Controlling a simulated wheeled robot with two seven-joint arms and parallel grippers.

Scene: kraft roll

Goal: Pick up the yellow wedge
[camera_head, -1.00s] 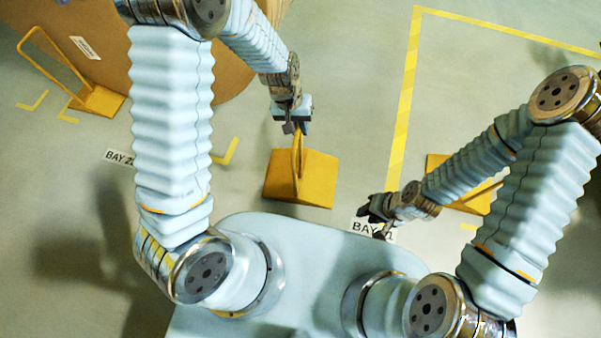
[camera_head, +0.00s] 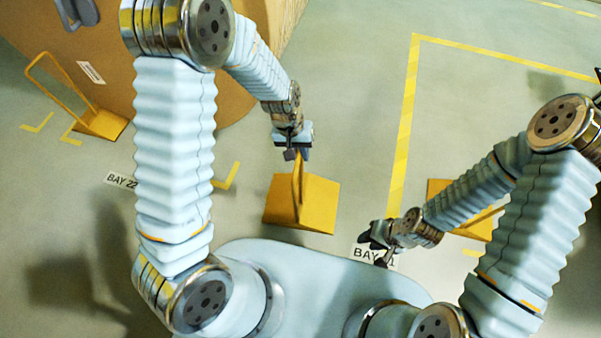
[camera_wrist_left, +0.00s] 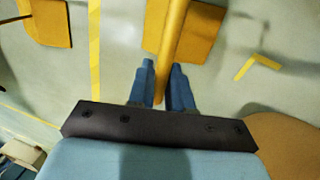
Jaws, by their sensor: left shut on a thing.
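A yellow wedge (camera_head: 318,206) with an upright hoop handle sits on the floor in the middle of the head view. My left gripper (camera_head: 298,154) is shut on the top of this handle. In the left wrist view the handle (camera_wrist_left: 172,40) runs between the two blue fingers of my left gripper (camera_wrist_left: 164,84). The wedge's base (camera_wrist_left: 204,30) shows beyond the fingers. My right gripper (camera_head: 377,248) is low over the floor by the BAY 21 label, its two dark fingers apart and empty. I cannot tell whether the wedge's base touches the floor.
A large brown roll (camera_head: 120,55) stands at the upper left. A second yellow wedge (camera_head: 100,124) lies against it. A third yellow wedge (camera_head: 440,192) is partly hidden behind my right arm. Yellow floor tape (camera_head: 404,130) runs between bays. The floor beyond the tape is clear.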

